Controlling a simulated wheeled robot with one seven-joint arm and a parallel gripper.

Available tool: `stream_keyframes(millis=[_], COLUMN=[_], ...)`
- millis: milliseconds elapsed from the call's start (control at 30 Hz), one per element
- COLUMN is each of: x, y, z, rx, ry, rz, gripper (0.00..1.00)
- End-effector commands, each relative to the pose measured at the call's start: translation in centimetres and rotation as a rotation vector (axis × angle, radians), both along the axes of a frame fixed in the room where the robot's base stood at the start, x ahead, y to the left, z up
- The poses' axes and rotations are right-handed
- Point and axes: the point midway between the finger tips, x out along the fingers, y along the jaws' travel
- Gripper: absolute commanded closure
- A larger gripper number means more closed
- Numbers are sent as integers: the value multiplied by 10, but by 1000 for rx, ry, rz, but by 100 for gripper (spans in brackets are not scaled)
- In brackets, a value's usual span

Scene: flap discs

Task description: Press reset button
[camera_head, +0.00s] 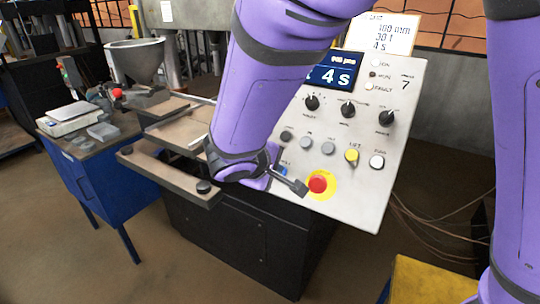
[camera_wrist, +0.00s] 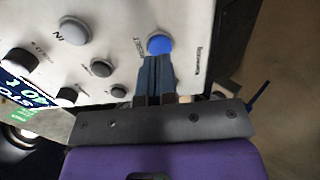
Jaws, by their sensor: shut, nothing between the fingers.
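The slanted light-grey control panel (camera_head: 345,130) carries the buttons. A round blue button (camera_wrist: 160,44) with small lettering beside it that looks like RESET sits near the panel's edge in the wrist view. In the head view it shows as a small blue patch (camera_head: 284,171), partly covered by my wrist. My gripper (camera_wrist: 156,61) is shut and empty. Its fingertips point at the blue button and overlap its near edge in the wrist view. I cannot tell whether they touch it.
A red emergency button (camera_head: 318,184) on a yellow disc is close to the right of my wrist. A blue cabinet (camera_head: 115,180) stands left, and a yellow-topped object (camera_head: 425,282) at the lower right.

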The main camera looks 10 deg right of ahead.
Motion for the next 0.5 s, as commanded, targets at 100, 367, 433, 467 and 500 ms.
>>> stream_keyframes(millis=[100, 367, 433, 467, 500], x=[0, 2, 2, 3, 3], y=[0, -1, -2, -2, -2], z=[0, -2, -2, -3, -3], rx=[0, 1, 1, 1, 1], ry=[0, 0, 0, 0, 0], rz=[0, -1, -1, -1, -1], gripper=[100, 100, 100, 100, 100])
